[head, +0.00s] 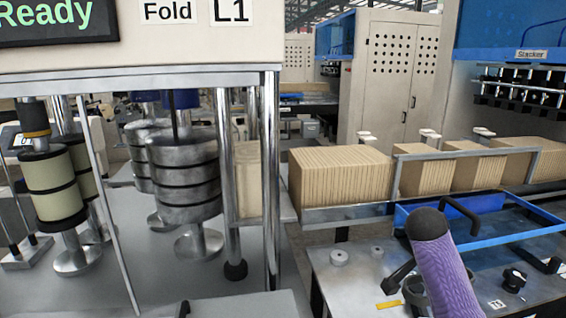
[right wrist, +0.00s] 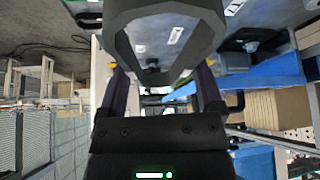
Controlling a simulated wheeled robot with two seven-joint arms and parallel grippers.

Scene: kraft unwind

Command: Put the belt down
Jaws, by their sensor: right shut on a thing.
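In the right wrist view a thick dark grey loop, which looks like the belt (right wrist: 165,12), fills the top middle. In the head view a purple arm section of mine with a black end shows at the lower right, but the gripper and belt cannot be made out there. My left gripper is in neither view.
In the head view, a metal frame with rollers and stacked steel discs (head: 185,180) stands left. A row of brown carton stacks (head: 340,175) sits on a rail at right. A blue-rimmed tray (head: 515,236) lies below it, and a grey worktop (head: 350,285) with small knobs.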

